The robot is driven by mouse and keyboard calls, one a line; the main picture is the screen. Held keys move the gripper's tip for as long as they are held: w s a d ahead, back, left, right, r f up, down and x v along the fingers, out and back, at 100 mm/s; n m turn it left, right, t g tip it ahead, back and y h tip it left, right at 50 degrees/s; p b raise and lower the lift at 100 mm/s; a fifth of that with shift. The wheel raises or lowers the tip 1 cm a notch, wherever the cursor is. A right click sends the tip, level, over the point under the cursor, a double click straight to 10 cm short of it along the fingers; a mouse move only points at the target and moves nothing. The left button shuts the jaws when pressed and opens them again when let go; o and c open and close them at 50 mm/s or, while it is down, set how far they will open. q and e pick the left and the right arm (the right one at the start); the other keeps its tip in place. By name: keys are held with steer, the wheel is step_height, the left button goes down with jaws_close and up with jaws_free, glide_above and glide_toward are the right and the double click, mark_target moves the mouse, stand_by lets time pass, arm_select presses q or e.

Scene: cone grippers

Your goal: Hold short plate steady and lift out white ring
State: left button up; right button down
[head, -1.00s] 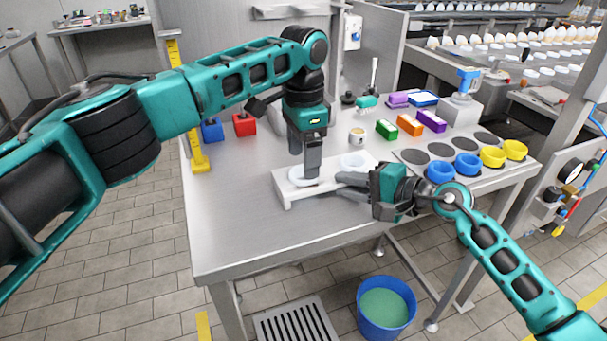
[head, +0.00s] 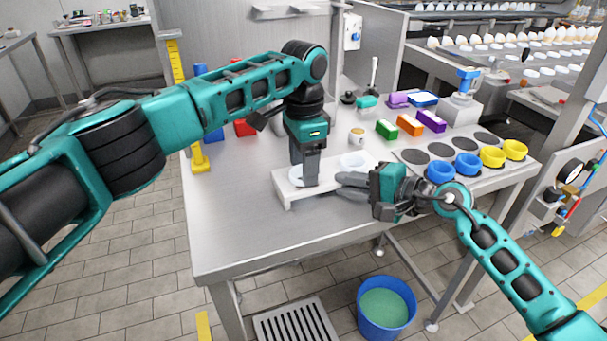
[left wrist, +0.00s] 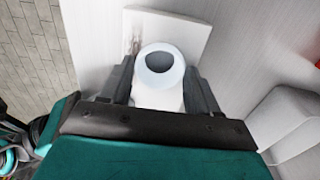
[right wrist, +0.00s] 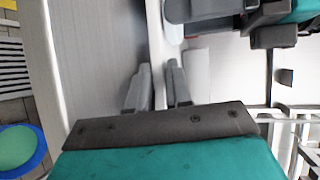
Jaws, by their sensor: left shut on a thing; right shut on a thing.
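The short plate (head: 283,192) is a white raised slab near the middle of the table. The white ring (head: 296,175) sits at its left end, partly hidden by my left gripper (head: 311,183). In the left wrist view the ring (left wrist: 148,78) has a dark round centre, and my left gripper (left wrist: 161,70) is shut on it, one finger on each side. The ring appears still at the plate. My right gripper (head: 342,183) is shut on the plate's near edge on the right; in the right wrist view its fingers (right wrist: 159,66) straddle the plate's thin wall (right wrist: 155,35).
A second white round piece (head: 353,159) is at the plate's far end, with a small pale cup (head: 357,137) behind. Green (head: 387,130), orange (head: 410,125) and purple (head: 432,121) blocks stand back right. The table (head: 240,235) is clear in front and left.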

arm_select(q)
steer(key=shift+r, duration=2.5)
arm_select(e)
steer(key=shift+f, duration=0.25)
steer(key=c, duration=1)
jaws_free()
steer(key=shift+o, duration=0.2)
